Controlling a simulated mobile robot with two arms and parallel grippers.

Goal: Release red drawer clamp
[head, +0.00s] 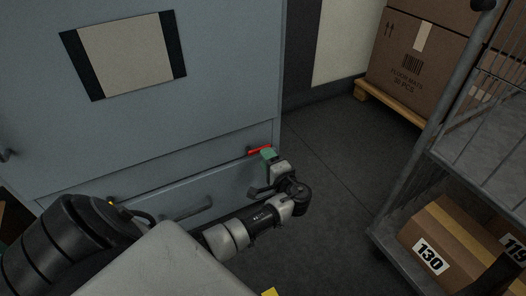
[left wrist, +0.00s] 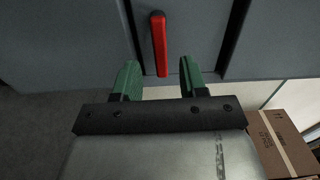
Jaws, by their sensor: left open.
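The red drawer clamp (head: 260,150) is a slim red lever on the right edge of the blue-grey cabinet front, near the seam above the lower drawer (head: 170,196). In the left wrist view the red clamp (left wrist: 159,45) stands lengthwise ahead of and between the green fingers. My left gripper (head: 267,155) is at the clamp in the head view. Its green fingers (left wrist: 157,80) are apart, with the clamp's near end reaching toward the gap. I cannot tell whether they touch it. My right gripper is not in view.
The cabinet (head: 215,70) fills the left side, with a framed pale panel (head: 125,55) on it. A wire cage cart (head: 405,215) holding boxes (head: 450,240) stands at right. A large carton (head: 410,60) sits on a pallet behind. Dark floor (head: 335,170) between is clear.

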